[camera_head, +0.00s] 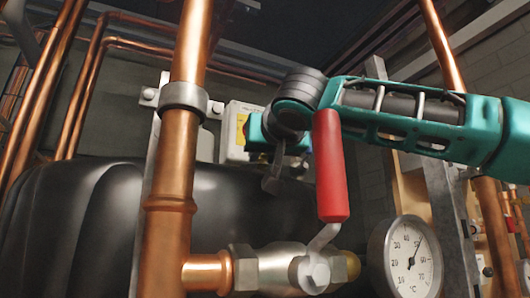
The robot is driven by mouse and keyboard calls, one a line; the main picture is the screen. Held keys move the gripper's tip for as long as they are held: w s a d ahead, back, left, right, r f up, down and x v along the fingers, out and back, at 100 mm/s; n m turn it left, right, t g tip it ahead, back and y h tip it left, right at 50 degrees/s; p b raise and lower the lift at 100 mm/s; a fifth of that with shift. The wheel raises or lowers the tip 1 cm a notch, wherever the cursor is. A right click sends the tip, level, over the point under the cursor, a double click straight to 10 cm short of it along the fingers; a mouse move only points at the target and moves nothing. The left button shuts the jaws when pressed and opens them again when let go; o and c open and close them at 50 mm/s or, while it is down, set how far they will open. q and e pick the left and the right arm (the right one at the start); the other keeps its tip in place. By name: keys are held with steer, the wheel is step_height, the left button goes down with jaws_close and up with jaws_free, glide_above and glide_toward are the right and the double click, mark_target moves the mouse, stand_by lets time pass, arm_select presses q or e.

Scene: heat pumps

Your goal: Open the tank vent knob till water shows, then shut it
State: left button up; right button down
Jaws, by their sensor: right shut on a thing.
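The black tank (80,225) fills the lower left, behind a copper pipe. My right gripper (275,180) is at the top of the tank, behind and left of a red lever handle. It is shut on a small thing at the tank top. By its place this is the tank vent knob, but the fingers and the red handle hide it, and its turn cannot be told. No water shows there. My left gripper is not in view.
A thick upright copper pipe (172,200) stands close in front, left of the gripper. The red lever handle (330,165) of a valve (290,268) stands upright just below my right arm. A round thermometer (405,257) is at the lower right. A white box (235,130) is behind.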

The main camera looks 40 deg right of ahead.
stand_by(0.5)
steer(key=c, duration=0.9)
jaws_free()
steer(key=b+v, duration=0.1)
steer(key=v, duration=1.2)
steer(key=shift+w+a+r, duration=0.1)
steer(key=shift+w, duration=0.05)
